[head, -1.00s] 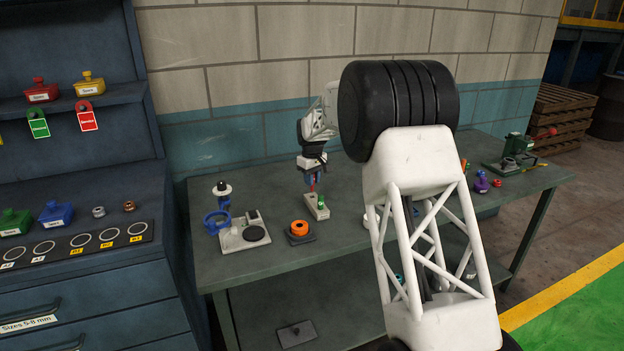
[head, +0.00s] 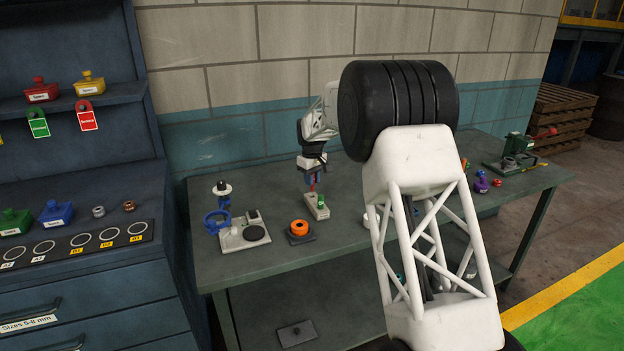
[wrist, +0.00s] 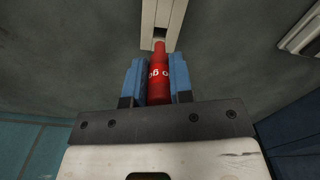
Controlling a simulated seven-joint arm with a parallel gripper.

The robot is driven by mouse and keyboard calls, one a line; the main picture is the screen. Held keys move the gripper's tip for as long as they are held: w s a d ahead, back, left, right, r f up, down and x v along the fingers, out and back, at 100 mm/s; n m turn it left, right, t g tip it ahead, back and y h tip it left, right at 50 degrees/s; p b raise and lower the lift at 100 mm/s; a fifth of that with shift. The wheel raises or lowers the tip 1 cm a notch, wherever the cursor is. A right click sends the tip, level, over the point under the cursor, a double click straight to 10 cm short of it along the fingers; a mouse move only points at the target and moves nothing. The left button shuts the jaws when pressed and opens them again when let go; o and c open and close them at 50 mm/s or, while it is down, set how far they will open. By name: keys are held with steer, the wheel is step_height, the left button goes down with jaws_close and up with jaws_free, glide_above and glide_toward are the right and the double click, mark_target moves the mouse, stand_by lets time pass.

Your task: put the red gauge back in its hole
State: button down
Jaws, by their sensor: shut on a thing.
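My gripper (head: 312,182) is over the workbench, with its blue fingers shut on the red gauge (wrist: 158,82). The red gauge is a red cylinder with white lettering and a narrower tip, and the tip points away from the wrist. A pale block (head: 316,211) with a green gauge (head: 321,198) standing in it is just below my gripper in the head view. In the wrist view the pale block (wrist: 163,12) is straight ahead of the red gauge's tip, with a dark opening near that tip. I cannot tell whether the tip is in the opening or just outside it.
An orange ring on a dark base (head: 299,230) stands left of the pale block. A grey plate with a black disc (head: 245,233) and a blue ring stand (head: 217,217) are farther left. My white arm hides part of the bench on the right.

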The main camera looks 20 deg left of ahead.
mark_target(312, 190)
steer(key=shift+f, duration=2.45)
stand_by(5.4)
